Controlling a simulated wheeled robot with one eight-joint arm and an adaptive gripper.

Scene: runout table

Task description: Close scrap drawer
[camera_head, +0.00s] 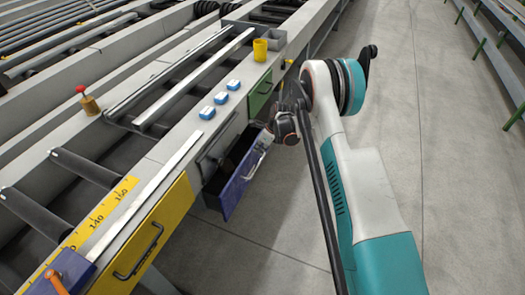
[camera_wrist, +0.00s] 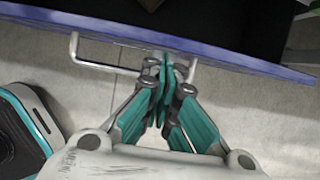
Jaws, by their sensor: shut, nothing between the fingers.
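A blue drawer (camera_head: 240,182) stands pulled out from the side of the runout table (camera_head: 170,147), its dark inside showing. No label on it can be read. In the wrist view its blue front (camera_wrist: 235,60) runs across the top, with the pale bar handle (camera_wrist: 95,66) below it. My gripper (camera_wrist: 167,62) is shut and empty, its fingertips over the handle's right part and close to the drawer front. I cannot tell whether they touch. In the head view my wrist is above the drawer's far end, and the fingertips are not clear.
A yellow drawer front (camera_head: 145,240) is nearer and a green one (camera_head: 260,95) farther; both look shut. Several blue-and-white blocks (camera_head: 207,112), a yellow cup (camera_head: 260,49) and a grey bin (camera_head: 274,40) stand on the table. Clear floor (camera_head: 420,130) lies to the right.

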